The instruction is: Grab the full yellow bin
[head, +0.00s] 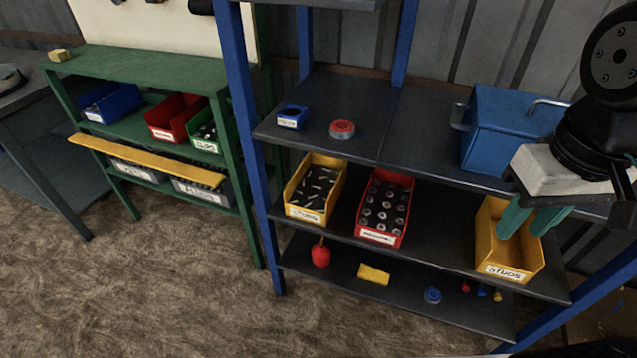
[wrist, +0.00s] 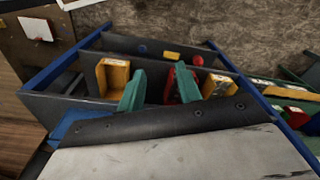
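A yellow bin (head: 315,190) full of dark studs, with a white label, stands at the left of the middle shelf. It also shows right of centre in the wrist view (wrist: 221,86). A second yellow bin (head: 508,243), labelled studs, stands at the right end of that shelf and looks empty, though my fingers hide part of it. It shows at left in the wrist view (wrist: 113,76). My gripper (head: 533,220) has teal fingers spread apart with nothing between them. It overlaps the right bin in the head view; the wrist view (wrist: 160,72) shows the bins beyond the fingertips.
A red bin (head: 385,208) of round parts stands between the yellow bins, close to the full one. The upper shelf (head: 385,110) above holds a blue toolbox (head: 505,130) and small items. Blue posts (head: 245,130) bound the rack. A green rack (head: 150,70) stands left.

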